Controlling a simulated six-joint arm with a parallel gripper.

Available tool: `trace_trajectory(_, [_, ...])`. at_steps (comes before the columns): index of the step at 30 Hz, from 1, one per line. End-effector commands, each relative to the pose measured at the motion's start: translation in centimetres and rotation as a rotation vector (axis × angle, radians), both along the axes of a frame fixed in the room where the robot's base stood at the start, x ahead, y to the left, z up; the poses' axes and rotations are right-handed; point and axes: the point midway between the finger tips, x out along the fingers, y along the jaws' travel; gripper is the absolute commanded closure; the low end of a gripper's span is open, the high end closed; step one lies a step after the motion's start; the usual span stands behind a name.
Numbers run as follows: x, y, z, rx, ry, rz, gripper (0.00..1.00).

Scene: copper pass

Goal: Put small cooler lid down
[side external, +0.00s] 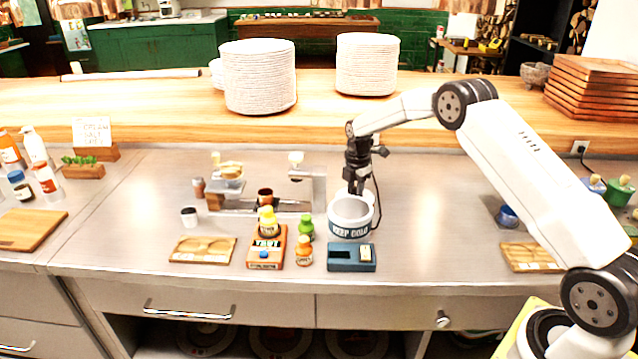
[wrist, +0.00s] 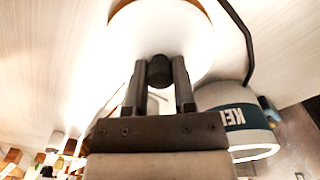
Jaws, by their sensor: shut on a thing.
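The small cooler (side external: 350,228) is a white open-topped tub with a dark "KEEP COLD" band, upright on the steel counter. In the wrist view the cooler (wrist: 236,118) is at the right. The small cooler lid (wrist: 165,28) is a white disc with a dark knob. My gripper (wrist: 160,75) is shut on the lid's knob, with the lid beside the cooler in that view. In the side view my gripper (side external: 356,187) points down just behind the cooler's rim. The lid is mostly hidden there, and whether it touches the counter cannot be told.
A blue box (side external: 351,258) stands in front of the cooler. An orange box (side external: 266,262) and small bottles (side external: 305,228) stand left of it. A metal stand (side external: 305,190) is behind them. Counter (side external: 430,210) right of the cooler is clear. Plate stacks (side external: 260,75) stand on the wooden shelf.

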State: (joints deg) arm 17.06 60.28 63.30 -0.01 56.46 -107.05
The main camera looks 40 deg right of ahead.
Motion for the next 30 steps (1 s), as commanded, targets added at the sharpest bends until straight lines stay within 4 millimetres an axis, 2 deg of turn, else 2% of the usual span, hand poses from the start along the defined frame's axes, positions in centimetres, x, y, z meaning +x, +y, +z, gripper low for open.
trace_trajectory(4, [0.02, -0.01, -0.94, -0.001, -0.002, 0.000, 1.00])
trace_trajectory(17, [0.01, -0.01, -1.27, -0.001, -0.002, 0.000, 1.00])
trace_trajectory(18, [0.01, -0.01, -1.27, -0.001, -0.002, 0.000, 0.58])
trace_trajectory(21, [0.01, -0.01, -1.25, -0.001, -0.002, 0.000, 0.32])
trace_trajectory(30, [0.01, 0.00, -1.22, -0.001, -0.002, 0.000, 0.32])
